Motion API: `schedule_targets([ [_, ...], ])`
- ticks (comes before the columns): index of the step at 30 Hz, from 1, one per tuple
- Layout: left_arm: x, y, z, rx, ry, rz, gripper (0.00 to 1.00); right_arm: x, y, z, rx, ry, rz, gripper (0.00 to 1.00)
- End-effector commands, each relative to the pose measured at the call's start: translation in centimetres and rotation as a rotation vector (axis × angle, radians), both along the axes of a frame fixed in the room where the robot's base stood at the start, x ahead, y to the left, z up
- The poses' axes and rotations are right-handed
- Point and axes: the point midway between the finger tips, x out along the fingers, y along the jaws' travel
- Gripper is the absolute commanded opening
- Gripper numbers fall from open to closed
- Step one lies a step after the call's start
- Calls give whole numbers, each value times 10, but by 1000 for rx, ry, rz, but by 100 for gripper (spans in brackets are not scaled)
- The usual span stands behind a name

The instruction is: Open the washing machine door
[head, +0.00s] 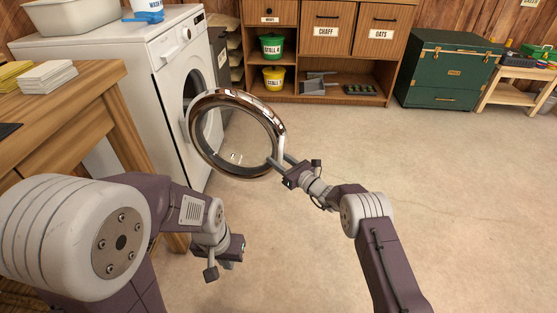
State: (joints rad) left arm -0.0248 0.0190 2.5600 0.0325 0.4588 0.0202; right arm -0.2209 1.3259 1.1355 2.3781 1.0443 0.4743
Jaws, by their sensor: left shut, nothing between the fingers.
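The white washing machine (165,75) stands at the left with its front facing right. Its round door (240,93), a shiny brown-chrome ring with clear glass, stands swung out from the drum opening. A pale handle (281,147) is on the door's right rim. My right gripper (279,159) is at this handle, its two fingers apart with the handle seen between them; whether they press on it I cannot tell. My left gripper (230,258) is shut and empty, low in front of the machine, below the door and apart from it. Its fingertips are hardly visible.
A wooden table (75,100) with folded cloths (46,77) is close at the left, beside the machine. A wooden cabinet (335,52) with buckets and a green chest (450,70) stand at the back. The floor (430,170) to the right is clear.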

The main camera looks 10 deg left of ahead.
Motion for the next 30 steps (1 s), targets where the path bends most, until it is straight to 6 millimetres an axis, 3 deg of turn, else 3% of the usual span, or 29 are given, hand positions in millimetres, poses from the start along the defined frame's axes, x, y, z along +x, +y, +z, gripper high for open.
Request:
schedule_targets([
  [7,0,0,9,0,0,0,0,-5,-8,2,-3,4,-3,39],
  [12,0,0,34,0,0,0,0,-29,-37,5,-3,6,-4,39],
  [18,0,0,48,0,0,0,0,-53,-62,2,-1,3,-1,39],
  [30,0,0,49,0,0,0,0,-59,-68,-1,0,0,1,39],
])
